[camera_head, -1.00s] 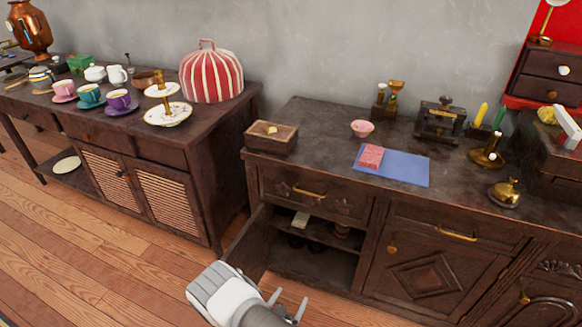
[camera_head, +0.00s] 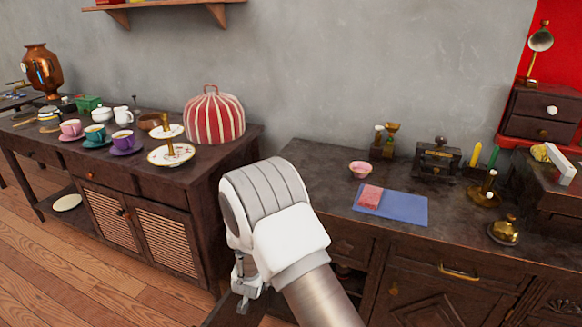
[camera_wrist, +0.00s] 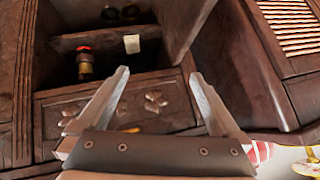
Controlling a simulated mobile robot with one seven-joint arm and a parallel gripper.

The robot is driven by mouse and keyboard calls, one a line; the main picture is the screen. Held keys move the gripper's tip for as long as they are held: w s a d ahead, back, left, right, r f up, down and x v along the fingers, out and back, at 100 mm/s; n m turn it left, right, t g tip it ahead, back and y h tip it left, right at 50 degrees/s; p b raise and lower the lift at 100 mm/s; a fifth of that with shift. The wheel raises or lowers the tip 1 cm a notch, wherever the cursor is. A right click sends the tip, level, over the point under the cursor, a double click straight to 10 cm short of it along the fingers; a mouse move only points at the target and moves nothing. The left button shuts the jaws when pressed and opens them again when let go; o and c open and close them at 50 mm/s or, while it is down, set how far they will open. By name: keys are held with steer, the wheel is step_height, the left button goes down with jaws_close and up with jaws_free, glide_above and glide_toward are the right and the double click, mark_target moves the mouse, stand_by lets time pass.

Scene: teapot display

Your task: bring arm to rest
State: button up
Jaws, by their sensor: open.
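My gripper (camera_head: 243,287) is low in front of the dark right cabinet in the head view, with my white wrist and arm reaching up from the bottom edge. In the wrist view, the two fingers of my gripper (camera_wrist: 158,76) are spread apart with nothing between them. Behind them are a drawer front (camera_wrist: 155,105) with carved flowers and an open compartment with a shelf (camera_wrist: 110,38). On the shelf are a dark bottle-like thing (camera_wrist: 85,68) with a red band and a small pale block (camera_wrist: 132,44). My arm hides most of the compartment in the head view.
An open cabinet door (camera_wrist: 242,70) stands close right of my fingers in the wrist view. The left sideboard holds cups and a striped cosy (camera_head: 214,118). The floor (camera_head: 60,255) at left is clear.

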steer(key=s+d+r+n+g+y, duration=0.1)
steer(key=s+d+r, duration=0.15)
steer(key=r, duration=0.65)
steer(key=s+d+r+n+y, duration=0.1)
steer(key=s+d+r, duration=0.15)
steer(key=r, duration=0.65)
steer(key=s+d+r+n+g+y, duration=0.1)
steer(key=s+d+r, duration=0.15)
steer(key=r, duration=0.65)
steer(key=s+d+r+n+h, duration=0.1)
steer(key=s+d+r, duration=0.2)
steer(key=s+d, duration=0.35)
steer(key=s+d+r+g+h, duration=0.15)
steer(key=s+d, duration=0.25)
steer(key=s, duration=0.6)
steer(key=s+d+r+n, duration=0.1)
steer(key=s+d+r, duration=0.35)
steer(key=s, duration=0.35)
step_height(320, 180, up, 24)
steer(key=p, duration=2.4)
steer(key=shift+f+p, duration=0.2)
steer(key=shift+p, duration=0.1)
